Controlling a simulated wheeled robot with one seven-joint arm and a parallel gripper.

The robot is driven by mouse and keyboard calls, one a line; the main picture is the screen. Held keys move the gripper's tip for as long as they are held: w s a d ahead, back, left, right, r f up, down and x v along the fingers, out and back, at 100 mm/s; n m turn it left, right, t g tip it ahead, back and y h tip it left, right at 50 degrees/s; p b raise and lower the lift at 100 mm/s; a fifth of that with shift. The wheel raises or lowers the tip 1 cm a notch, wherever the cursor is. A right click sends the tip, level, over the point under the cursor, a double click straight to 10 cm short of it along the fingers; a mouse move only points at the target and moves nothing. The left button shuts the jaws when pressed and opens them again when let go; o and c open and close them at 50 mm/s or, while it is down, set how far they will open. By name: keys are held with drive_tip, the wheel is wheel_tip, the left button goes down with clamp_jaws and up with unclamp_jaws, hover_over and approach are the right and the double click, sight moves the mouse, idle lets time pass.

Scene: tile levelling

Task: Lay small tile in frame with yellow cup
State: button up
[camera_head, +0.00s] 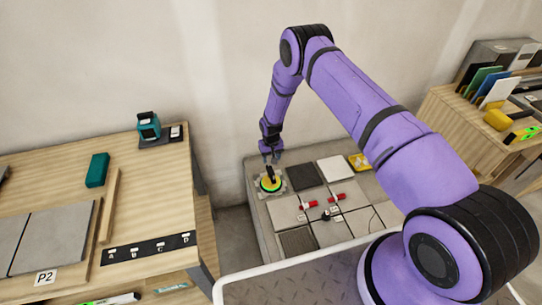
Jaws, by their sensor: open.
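The yellow cup (270,185), a round yellow disc with a green part and a black upright handle, sits at the left of the low tiled platform. It rests on a patch of mottled grey surface (259,193); I cannot tell whether this is the small tile or bare bed. My gripper (271,158) points down just above the cup, its fingers open near the top of the black handle. The exact gap between fingers and handle is too small to tell. The frame named in the task cannot be clearly made out.
Dark (305,177), white (335,168) and grey tiles lie on the platform, with red-ended tools (308,205) among them. A wooden table (60,165) at left holds large tiles, a teal block (97,170) and a lettered strip (148,248). A cluttered wooden bench stands right.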

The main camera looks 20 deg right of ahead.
sight(271, 170)
wheel_tip(271, 170, down, 10)
drive_tip(key=shift+f, duration=0.1)
idle(0.4)
clamp_jaws()
idle(0.3)
